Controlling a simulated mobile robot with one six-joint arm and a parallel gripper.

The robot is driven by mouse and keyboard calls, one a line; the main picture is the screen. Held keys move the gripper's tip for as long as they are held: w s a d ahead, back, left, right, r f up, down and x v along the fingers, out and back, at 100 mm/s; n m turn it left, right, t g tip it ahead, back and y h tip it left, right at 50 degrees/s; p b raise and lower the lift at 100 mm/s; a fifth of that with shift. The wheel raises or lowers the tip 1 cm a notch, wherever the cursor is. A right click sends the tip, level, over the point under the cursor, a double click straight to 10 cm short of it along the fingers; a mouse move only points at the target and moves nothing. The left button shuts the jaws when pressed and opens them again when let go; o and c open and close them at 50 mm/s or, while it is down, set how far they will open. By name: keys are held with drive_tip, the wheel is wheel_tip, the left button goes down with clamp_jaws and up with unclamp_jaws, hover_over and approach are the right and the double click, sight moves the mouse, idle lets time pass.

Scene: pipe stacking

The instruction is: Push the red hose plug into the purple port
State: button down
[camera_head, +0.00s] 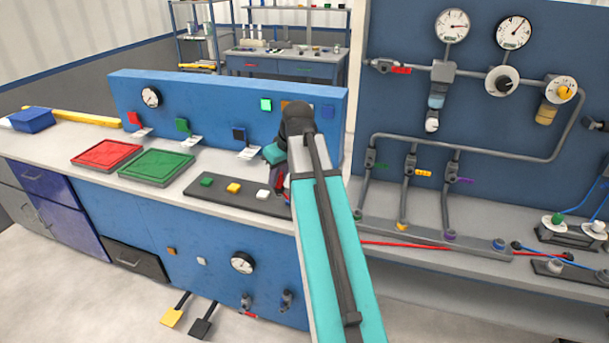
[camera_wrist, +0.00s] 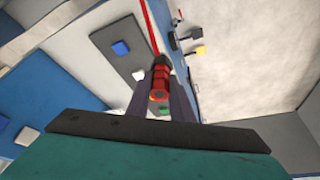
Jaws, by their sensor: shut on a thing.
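My gripper (camera_wrist: 160,84) is shut on the red hose plug (camera_wrist: 158,94) in the wrist view, with one dark finger on each side of it. A red hose (camera_wrist: 152,28) runs from the plug's dark collar toward the top of that view. In the head view my arm hides most of the gripper, which is over the right end of the left bench. The purple port (camera_head: 450,235) sits in the grey rail on the right bench, below a purple tag (camera_head: 463,181). The gripper and plug are well to the left of it, apart from it.
The red hose (camera_head: 405,243) also lies along the right bench. A yellow port (camera_head: 402,226) and a blue port (camera_head: 498,243) flank the purple one. Grey pipes (camera_head: 445,200) rise behind the rail. A dark button strip (camera_head: 222,197) and red and green trays (camera_head: 157,166) are on the left bench.

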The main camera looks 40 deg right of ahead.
drive_tip(key=w+a, duration=0.2)
drive_tip(key=a, duration=1)
drive_tip(key=w+a+r+m, duration=0.1)
drive_tip(key=w+a, duration=0.1)
drive_tip(key=a, duration=1.1)
drive_tip(key=shift+w+r, duration=0.15)
drive_tip(key=shift+a, duration=0.1)
